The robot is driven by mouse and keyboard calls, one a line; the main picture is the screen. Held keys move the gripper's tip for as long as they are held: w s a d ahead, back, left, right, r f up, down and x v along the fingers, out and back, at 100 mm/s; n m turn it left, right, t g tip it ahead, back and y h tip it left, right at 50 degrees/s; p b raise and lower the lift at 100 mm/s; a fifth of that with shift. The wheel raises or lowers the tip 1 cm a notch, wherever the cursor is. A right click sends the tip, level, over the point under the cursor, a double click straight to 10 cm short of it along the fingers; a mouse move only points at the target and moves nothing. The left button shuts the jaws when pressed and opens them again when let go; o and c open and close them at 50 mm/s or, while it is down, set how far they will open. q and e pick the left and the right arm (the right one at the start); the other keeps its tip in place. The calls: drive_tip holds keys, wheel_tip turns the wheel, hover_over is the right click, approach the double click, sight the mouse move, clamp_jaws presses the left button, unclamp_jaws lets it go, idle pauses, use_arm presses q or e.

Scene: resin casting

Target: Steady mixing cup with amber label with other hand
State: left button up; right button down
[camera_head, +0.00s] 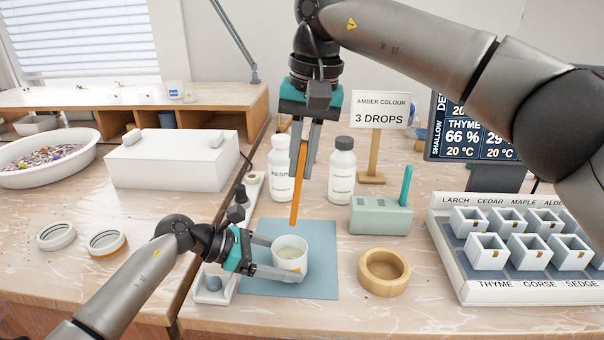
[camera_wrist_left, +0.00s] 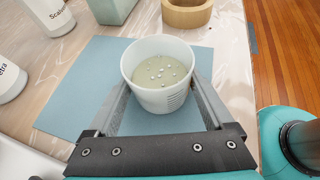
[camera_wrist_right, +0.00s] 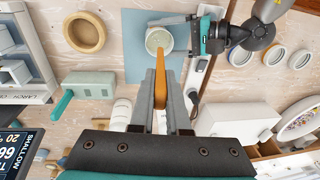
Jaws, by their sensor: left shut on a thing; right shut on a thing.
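The white mixing cup (camera_head: 290,254) stands upright on the blue mat (camera_head: 318,250), with pale, bubbly liquid inside and a bit of amber label low on its side. My left gripper (camera_head: 282,257) is shut on the cup from the left; the cup also shows between the fingers in the left wrist view (camera_wrist_left: 158,76). My right gripper (camera_head: 304,140) is shut on an orange stick (camera_head: 298,185), held pointing down above the cup. In the right wrist view the stick (camera_wrist_right: 175,85) points toward the cup (camera_wrist_right: 159,40); its tip appears just above the rim.
Two white bottles (camera_head: 342,172) stand behind the mat. A green block (camera_head: 380,216) with a teal stick and a wooden ring (camera_head: 384,272) are to the right. A mould tray (camera_head: 450,240) is far right. A sign (camera_head: 380,110) reads "3 drops".

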drive_tip(key=shift+r, duration=0.15)
drive_tip(key=s+d+r, duration=0.2)
drive_tip(key=d+r, duration=0.2)
drive_tip(key=d, duration=0.3)
drive_tip(key=shift+s+d, duration=0.3)
idle(0.5)
use_arm(q)
drive_tip(key=o, duration=1.3)
